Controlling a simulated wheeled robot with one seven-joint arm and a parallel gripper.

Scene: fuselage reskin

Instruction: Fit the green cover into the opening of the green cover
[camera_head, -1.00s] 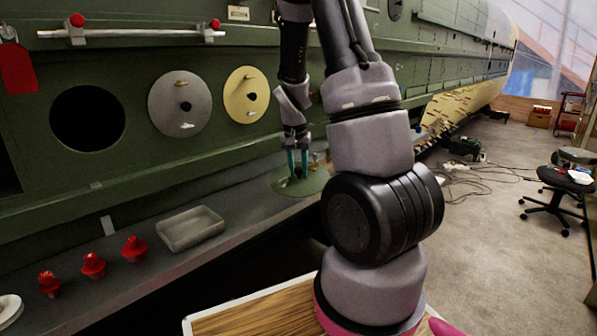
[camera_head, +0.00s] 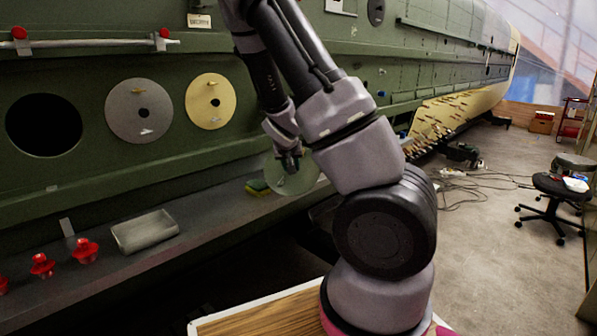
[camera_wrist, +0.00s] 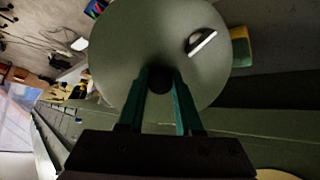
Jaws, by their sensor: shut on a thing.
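The green cover (camera_head: 297,182) is a round disc with a knob, held above the ledge and tilted, its face turned partly toward the head camera. My gripper (camera_head: 289,163) is shut on its knob. In the wrist view the cover (camera_wrist: 120,45) fills the upper middle, with a slot-like light handle on it, and my gripper's teal fingers (camera_wrist: 160,82) close on the dark knob. A round dark opening (camera_head: 44,125) is in the green fuselage wall at the left, well apart from the cover. No cover is in it.
A grey disc (camera_head: 139,111) and a yellow disc (camera_head: 210,101) sit on the wall between the opening and my arm. A grey tray (camera_head: 145,231), red plugs (camera_head: 85,251) and a yellow-green sponge (camera_head: 257,187) lie on the ledge (camera_head: 200,215). A rail (camera_head: 85,43) runs above.

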